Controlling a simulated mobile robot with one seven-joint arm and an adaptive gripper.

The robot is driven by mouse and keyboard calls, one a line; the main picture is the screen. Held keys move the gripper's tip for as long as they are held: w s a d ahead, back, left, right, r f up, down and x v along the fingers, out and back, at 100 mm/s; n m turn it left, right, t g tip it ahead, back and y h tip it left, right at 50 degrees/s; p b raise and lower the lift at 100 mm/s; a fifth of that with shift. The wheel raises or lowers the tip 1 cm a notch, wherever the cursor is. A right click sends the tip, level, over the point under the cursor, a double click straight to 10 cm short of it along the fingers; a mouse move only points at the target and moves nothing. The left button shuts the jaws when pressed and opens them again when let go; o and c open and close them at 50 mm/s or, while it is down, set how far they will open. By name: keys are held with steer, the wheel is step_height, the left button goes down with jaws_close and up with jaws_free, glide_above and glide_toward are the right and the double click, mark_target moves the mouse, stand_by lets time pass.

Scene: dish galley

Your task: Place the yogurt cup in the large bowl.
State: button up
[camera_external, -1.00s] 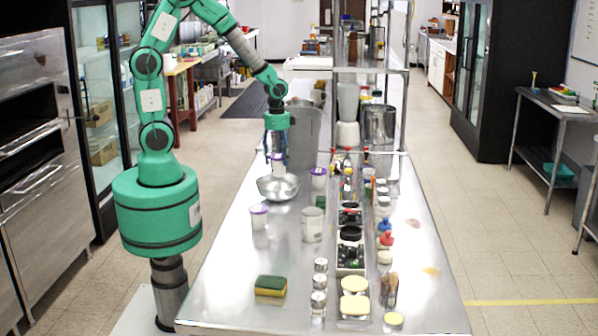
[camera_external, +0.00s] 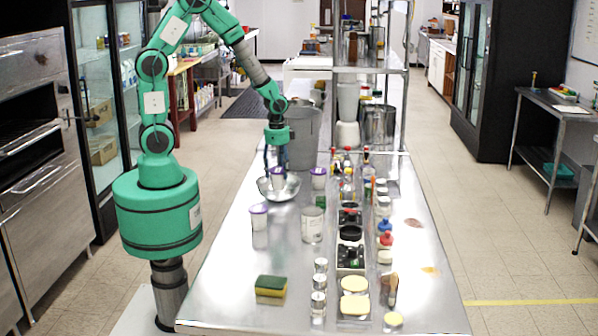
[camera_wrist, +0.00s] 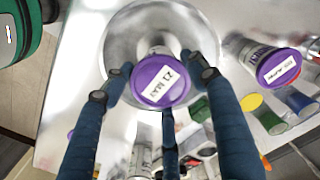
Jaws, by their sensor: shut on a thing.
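The yogurt cup (camera_wrist: 160,82) has a purple lid with a white label and shows between my gripper's fingers in the wrist view. In the external view the cup (camera_external: 278,180) is upright at the bowl. My gripper (camera_external: 278,168) points down from above and is shut on the cup; in the wrist view its dark blue fingers (camera_wrist: 160,88) flank the lid. The large bowl (camera_external: 290,190) is shiny metal and stands on the counter; its rim (camera_wrist: 122,35) surrounds the cup in the wrist view. Whether the cup's base touches the bowl's bottom is hidden.
A large grey container (camera_external: 305,140) stands behind. Bottles and jars line the right side. The counter's front left (camera_external: 225,285) is clear.

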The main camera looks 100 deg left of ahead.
mark_target(278, 179)
steer(key=shift+f, duration=0.1)
steer(key=shift+f+b, duration=0.3)
steer(key=shift+f, duration=1.55)
steer(key=shift+f, duration=0.1)
steer(key=o, duration=1.3)
step_height(278, 179, up, 12)
steer(key=shift+s+r+p, duration=0.1)
steer(key=shift+p, duration=0.85)
